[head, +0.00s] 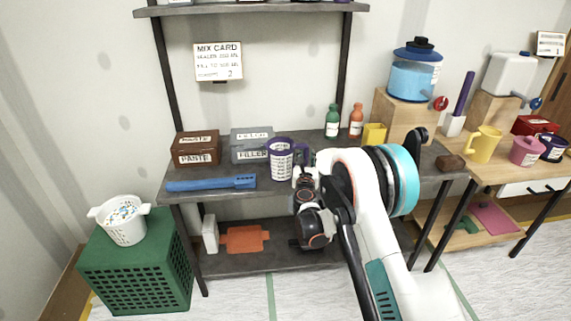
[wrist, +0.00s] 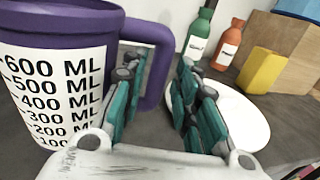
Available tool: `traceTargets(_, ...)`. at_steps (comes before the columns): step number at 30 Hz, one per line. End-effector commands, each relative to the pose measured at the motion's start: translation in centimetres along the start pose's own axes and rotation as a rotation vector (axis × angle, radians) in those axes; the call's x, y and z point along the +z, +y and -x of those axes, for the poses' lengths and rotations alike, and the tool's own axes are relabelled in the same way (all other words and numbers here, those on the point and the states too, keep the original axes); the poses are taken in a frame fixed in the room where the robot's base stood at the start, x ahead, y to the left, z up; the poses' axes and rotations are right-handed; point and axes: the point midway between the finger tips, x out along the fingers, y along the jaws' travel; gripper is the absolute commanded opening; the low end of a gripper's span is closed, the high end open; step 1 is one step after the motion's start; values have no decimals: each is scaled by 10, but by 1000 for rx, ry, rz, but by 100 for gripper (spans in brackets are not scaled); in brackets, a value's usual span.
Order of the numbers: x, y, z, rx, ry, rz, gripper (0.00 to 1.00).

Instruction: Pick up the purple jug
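The purple jug (head: 281,172) stands upright on the grey shelf table, with a white millilitre scale on its side. In the wrist view the jug (wrist: 50,85) fills the left side, its handle pointing right. My gripper (head: 304,178) is just right of the jug at handle height in the head view. In the wrist view my gripper (wrist: 158,75) is open, with its teal fingers apart on either side of the handle's outer bar. The left finger appears to be in the handle's loop; I cannot tell whether either finger touches it.
A white round plate (wrist: 240,115) lies right of my fingers. Green (head: 333,121) and orange (head: 356,122) bottles and a yellow block (head: 374,134) stand behind. A filler box (head: 249,148), a paste box (head: 196,150) and a blue tool (head: 211,183) are left of the jug.

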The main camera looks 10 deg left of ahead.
Motion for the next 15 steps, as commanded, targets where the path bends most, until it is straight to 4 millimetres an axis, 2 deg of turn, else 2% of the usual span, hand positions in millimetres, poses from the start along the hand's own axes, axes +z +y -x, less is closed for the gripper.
traceTargets(3,-3,0,-17,-1,0,0,28)
traceTargets(6,-2,1,-25,0,0,0,28)
traceTargets(14,0,1,-27,0,0,0,28)
traceTargets(15,0,1,-27,0,0,0,21)
